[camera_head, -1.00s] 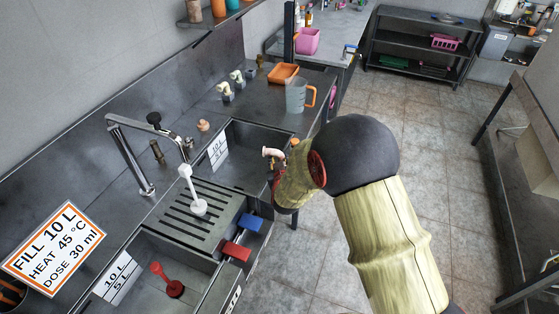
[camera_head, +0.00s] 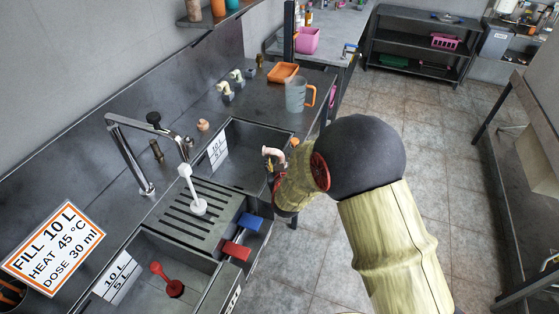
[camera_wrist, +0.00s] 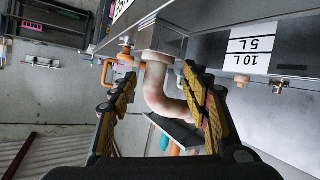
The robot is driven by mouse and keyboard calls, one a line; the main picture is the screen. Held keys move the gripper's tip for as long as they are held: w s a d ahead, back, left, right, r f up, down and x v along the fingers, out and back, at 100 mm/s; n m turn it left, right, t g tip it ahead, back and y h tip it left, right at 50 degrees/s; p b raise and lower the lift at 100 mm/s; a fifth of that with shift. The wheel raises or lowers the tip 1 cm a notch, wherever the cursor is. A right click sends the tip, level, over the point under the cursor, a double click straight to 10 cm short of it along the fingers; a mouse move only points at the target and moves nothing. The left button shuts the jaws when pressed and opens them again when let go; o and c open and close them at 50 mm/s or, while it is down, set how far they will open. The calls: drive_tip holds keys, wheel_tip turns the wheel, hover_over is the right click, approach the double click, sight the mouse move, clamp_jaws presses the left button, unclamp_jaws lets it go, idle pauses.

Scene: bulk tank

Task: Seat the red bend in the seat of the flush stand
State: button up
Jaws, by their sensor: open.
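A pale pinkish bend (camera_wrist: 158,92) shows between my two fingers in the wrist view, running up to a grey block on the sink's edge. In the head view this bend (camera_head: 272,152) stands at the right basin's front edge. My gripper (camera_wrist: 160,84) is open around it, with a gap on at least the left side. It also shows in the head view (camera_head: 272,172), partly hidden by my wrist. No clearly red bend shows. I cannot tell which thing is the flush stand; several cream bends (camera_head: 238,76) stand on the back counter.
An orange fitting (camera_wrist: 126,52) is beside the bend. A clear jug (camera_head: 296,96) and orange tray (camera_head: 284,74) stand behind the right basin. A tall tap (camera_head: 130,150), white upright piece (camera_head: 198,205), red block (camera_head: 236,251) and blue block (camera_head: 250,223) are to the left.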

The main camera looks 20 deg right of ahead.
drive_tip(key=v, duration=1)
drive_tip(key=shift+s, duration=0.25)
drive_tip(key=shift+a+r, duration=0.1)
drive_tip(key=s+a+f+g+y, duration=0.2)
drive_tip(key=s+a+f+g, duration=0.15)
drive_tip(key=s, duration=0.25)
drive_tip(key=s+a+f+g+y, duration=0.2)
drive_tip(key=s+a+f+g, duration=0.15)
drive_tip(key=s, duration=0.25)
drive_tip(key=s+d+r, duration=0.4)
drive_tip(key=s+r, duration=0.4)
drive_tip(key=r, duration=0.4)
drive_tip(key=s+d+r+h, duration=0.1)
drive_tip(key=s+d+r, duration=0.4)
drive_tip(key=s+r, duration=0.4)
wheel_tip(320, 180, up, 3)
drive_tip(key=shift+s+r+m+g+h, duration=0.2)
drive_tip(key=shift+m+g+h, duration=0.1)
drive_tip(key=shift+m+g, duration=0.1)
